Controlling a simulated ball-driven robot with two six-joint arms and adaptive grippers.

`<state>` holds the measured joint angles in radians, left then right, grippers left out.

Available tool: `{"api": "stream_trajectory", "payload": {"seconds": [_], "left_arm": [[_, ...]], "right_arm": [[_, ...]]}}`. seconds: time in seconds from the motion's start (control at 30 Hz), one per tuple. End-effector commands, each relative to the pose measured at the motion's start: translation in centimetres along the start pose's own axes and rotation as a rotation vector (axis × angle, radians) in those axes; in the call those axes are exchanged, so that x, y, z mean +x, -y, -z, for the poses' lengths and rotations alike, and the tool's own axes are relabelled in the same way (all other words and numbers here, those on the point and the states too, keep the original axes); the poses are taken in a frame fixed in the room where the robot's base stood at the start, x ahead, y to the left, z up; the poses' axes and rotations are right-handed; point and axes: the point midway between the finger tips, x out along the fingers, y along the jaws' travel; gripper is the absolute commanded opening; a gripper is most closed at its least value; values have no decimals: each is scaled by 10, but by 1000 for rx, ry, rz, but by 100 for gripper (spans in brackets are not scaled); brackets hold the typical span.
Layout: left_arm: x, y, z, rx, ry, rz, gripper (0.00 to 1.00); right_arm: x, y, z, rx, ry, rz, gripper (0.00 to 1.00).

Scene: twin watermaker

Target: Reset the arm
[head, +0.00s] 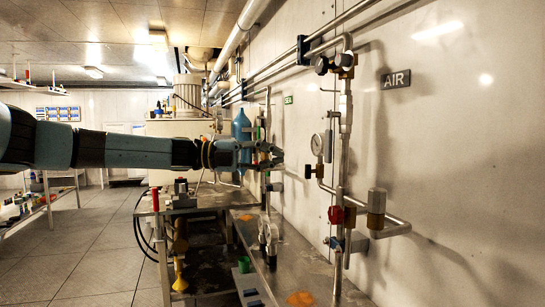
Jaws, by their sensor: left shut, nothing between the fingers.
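My left arm comes in from the left and stretches level across the view. My left gripper (272,155) is at its end, shut and empty, pointing right toward the wall pipes. It is in front of a blue cylinder (241,128) and hides part of it. From this view I cannot tell whether the fingertips touch the thin vertical pipe behind them. My right gripper is not in view.
A metal bench (300,262) runs below. A shelf (40,206) stands at left. The tiled floor (85,255) between is clear.

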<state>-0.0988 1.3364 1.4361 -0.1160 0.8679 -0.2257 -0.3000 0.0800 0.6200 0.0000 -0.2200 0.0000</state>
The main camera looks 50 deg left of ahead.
Motion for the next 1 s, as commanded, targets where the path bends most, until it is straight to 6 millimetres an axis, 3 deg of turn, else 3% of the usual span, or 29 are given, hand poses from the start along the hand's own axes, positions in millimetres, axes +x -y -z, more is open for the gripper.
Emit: {"api": "stream_trajectory", "payload": {"seconds": [0.63, 0.73, 0.87, 0.97, 1.0], "left_arm": [[-2, 0, 0, -1, 1, 1, 0], [-2, -9, 3, -20, 3, 7, 0], [-6, -62, 12, -137, 48, 63, 0], [-20, -136, 12, -291, 173, 106, 0], [-27, -168, 12, -358, 239, 113, 0]], "right_arm": [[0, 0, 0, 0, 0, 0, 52], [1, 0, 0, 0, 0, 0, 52], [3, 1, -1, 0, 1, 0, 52], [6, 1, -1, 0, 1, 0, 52], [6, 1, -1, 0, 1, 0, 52]]}}
